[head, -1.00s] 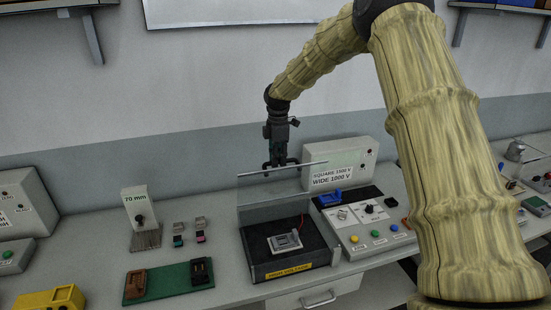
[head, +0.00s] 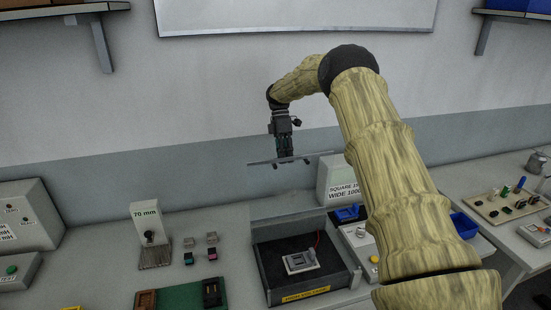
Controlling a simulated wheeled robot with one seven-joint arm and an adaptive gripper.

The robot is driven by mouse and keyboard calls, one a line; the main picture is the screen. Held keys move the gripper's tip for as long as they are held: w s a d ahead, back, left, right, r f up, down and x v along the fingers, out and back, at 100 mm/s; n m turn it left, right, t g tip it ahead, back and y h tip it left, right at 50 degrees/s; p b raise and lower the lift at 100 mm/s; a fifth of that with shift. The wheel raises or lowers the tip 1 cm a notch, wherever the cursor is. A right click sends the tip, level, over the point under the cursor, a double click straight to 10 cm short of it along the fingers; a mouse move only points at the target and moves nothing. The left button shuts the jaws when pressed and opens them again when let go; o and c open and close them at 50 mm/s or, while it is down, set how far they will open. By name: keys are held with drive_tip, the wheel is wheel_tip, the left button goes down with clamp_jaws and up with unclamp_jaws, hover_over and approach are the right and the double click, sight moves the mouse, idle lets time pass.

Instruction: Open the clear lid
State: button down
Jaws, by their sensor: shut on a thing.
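The clear lid (head: 285,205) belongs to the black high-voltage box (head: 338,278) with the yellow label. It stands raised above the back of the box, its see-through panel hard to make out against the wall. Its grey top edge (head: 258,163) runs level, high above the box. My gripper (head: 286,161) points down and is shut on the middle of this edge. The exact contact is too small to see. Inside the open-topped box lies a grey connector fixture (head: 300,262) with a red wire behind it.
My arm covers much of the control panel (head: 356,238) right of the box. Left stand a 70 mm gauge block (head: 147,225), small connectors (head: 212,255) and a green board (head: 185,297). A blue bin (head: 465,225) is at the right. The wall is behind.

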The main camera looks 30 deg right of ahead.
drive_tip(key=shift+w+f, duration=0.15)
drive_tip(key=shift+f, duration=0.3)
drive_tip(key=c, duration=1.5)
unclamp_jaws()
drive_tip(key=shift+w+d, duration=0.1)
drive_tip(key=shift+d, duration=0.05)
drive_tip(key=shift+o, duration=0.2)
drive_tip(key=v, duration=1.2)
drive_tip(key=shift+w+d+f, duration=0.2)
drive_tip(key=shift+w, duration=0.15)
drive_tip(key=shift+d, duration=0.15)
